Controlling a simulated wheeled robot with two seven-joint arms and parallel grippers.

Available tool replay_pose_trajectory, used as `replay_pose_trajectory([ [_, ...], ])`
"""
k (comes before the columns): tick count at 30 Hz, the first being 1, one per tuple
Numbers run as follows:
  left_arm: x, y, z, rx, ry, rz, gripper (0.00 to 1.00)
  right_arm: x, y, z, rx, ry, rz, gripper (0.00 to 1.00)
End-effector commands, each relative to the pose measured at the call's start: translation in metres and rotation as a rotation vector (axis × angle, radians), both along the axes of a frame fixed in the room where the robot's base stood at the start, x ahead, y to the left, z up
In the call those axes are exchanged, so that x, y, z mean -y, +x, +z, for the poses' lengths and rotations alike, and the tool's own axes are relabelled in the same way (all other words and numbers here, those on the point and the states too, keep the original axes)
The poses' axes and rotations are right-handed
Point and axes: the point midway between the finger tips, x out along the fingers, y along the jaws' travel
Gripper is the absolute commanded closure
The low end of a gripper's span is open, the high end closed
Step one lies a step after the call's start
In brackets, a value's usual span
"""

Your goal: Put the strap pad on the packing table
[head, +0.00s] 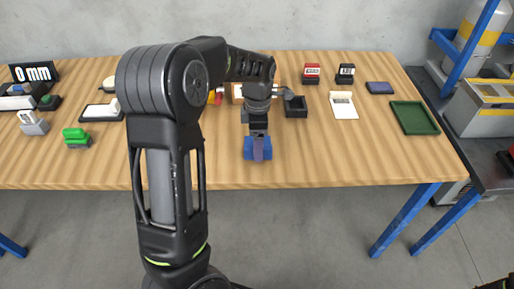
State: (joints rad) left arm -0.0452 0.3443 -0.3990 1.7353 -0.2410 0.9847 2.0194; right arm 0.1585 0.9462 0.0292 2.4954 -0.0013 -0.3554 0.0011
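A wooden table (330,160) with blue legs spans the head view; I take it as the packing table. My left arm reaches over it from the front. My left gripper (258,146) points down near the table's front edge, at a small blue thing (249,154). The blue thing shows on both sides of the gripper's end and may be the strap pad. I cannot tell whether the fingers are closed on it, or whether it touches the table. My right gripper is not in view.
A green tray (415,118), a dark blue block (379,88), a white pad (343,105) and a black open box (296,107) are on the right. A green-topped block (76,137) and a "0 mm" display (34,73) are on the left. The front right tabletop is clear.

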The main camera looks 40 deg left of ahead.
Motion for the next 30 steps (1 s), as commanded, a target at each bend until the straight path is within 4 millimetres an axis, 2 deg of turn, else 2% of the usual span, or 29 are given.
replay_pose_trajectory([
  [5,0.0,0.0,-0.002,0.0,0.0,0.0,0.58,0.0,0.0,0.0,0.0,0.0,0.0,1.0],
  [14,0.0,0.0,-0.036,-0.001,-0.001,0.0,0.58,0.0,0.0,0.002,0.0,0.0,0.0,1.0],
  [25,0.0,0.0,-0.041,0.0,0.0,-0.001,0.58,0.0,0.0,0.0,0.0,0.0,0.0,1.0],
  [26,0.0,0.0,-0.041,0.0,0.0,-0.001,0.18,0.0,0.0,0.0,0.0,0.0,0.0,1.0],
  [30,0.0,0.0,-0.04,0.0,0.0,0.0,0.07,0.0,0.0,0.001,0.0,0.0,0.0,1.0],
])
